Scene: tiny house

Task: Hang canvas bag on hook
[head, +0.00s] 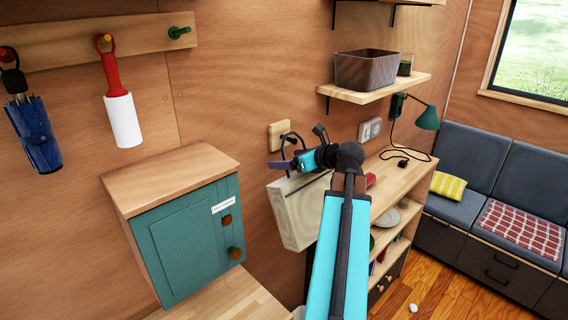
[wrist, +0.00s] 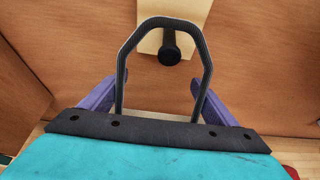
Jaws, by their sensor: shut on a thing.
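The canvas bag (head: 300,212) is pale and boxy and hangs below my gripper (head: 298,160) near the wall. Its dark handle loop (wrist: 203,45) stands up between the two purple fingers of my gripper (wrist: 158,102). My gripper is shut on the bag. The hook is a dark round peg (wrist: 171,47) on a pale wooden plate (wrist: 150,40), and the plate also shows in the head view (head: 275,136). In the wrist view the peg appears inside the loop's outline, near its top. I cannot tell whether the loop is around the peg or in front of it.
A teal cabinet (head: 180,245) stands left of the bag. A wooden shelf unit (head: 408,180) stands to the right, with a wall shelf (head: 380,90) holding a basket (head: 366,70) above. A peg rail (head: 140,38) holds an umbrella (head: 33,132) and a lint roller (head: 121,110).

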